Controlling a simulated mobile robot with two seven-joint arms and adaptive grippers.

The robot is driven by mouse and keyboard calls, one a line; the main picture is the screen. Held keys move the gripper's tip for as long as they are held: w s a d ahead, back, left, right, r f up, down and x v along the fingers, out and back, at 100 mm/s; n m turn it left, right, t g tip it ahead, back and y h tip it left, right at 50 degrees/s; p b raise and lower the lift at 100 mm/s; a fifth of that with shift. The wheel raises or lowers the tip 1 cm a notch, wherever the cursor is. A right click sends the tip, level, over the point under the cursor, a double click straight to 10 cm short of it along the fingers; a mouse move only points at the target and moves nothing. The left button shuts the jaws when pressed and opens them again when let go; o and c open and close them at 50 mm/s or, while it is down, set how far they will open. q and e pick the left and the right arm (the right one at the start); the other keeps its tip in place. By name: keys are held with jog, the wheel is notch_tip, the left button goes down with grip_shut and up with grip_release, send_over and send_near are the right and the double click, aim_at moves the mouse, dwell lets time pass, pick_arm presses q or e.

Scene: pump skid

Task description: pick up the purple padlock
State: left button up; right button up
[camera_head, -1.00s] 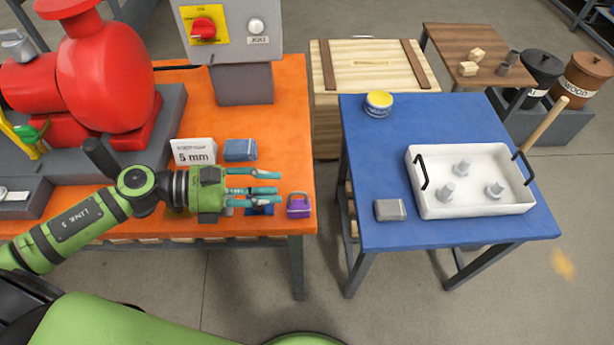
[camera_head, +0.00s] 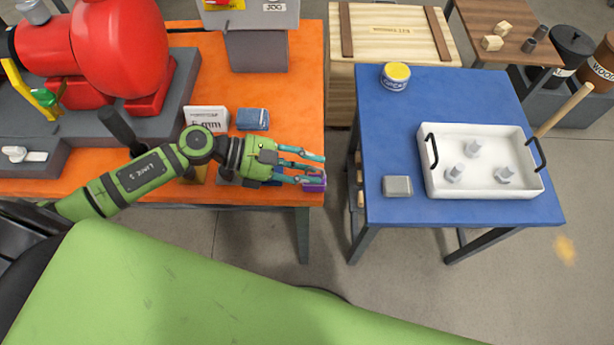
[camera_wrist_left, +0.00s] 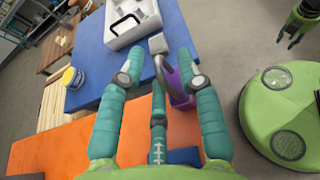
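The purple padlock (camera_head: 316,187) sits at the front right corner of the orange bench, partly hidden by my left gripper's fingers in the head view. In the left wrist view the padlock (camera_wrist_left: 181,94) shows its purple body and grey shackle. My left gripper (camera_head: 318,170) is open, with its teal fingers spread over and around the padlock. In the wrist view the padlock lies between the middle finger and the right-hand finger of the left gripper (camera_wrist_left: 160,82); I cannot tell whether they touch. My right gripper (camera_wrist_left: 291,35) shows small at the wrist view's top right, its fingers apart.
On the orange bench (camera_head: 300,90) are a blue block (camera_head: 253,119), a white label card (camera_head: 206,118) and a red pump (camera_head: 120,50). Across a gap stands the blue table (camera_head: 400,120) with a white tray (camera_head: 433,180), a grey block (camera_head: 397,186) and a yellow-topped tin (camera_head: 396,77).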

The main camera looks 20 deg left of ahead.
pick_arm(q)
grip_shut()
jog(key=shift+w+a+r, duration=0.1)
jog(key=shift+r, duration=0.5)
notch_tip(320, 180, up, 3)
jog(key=shift+f+b, duration=0.2)
jog(key=shift+b, duration=0.35)
jog(key=s+d+r+p, duration=0.1)
jog(key=s+d+r, duration=0.5)
jog(key=d, duration=0.4)
jog(key=shift+s+r, duration=0.15)
jog(key=shift+r, duration=0.5)
pick_arm(e)
jog(key=shift+s, duration=0.75)
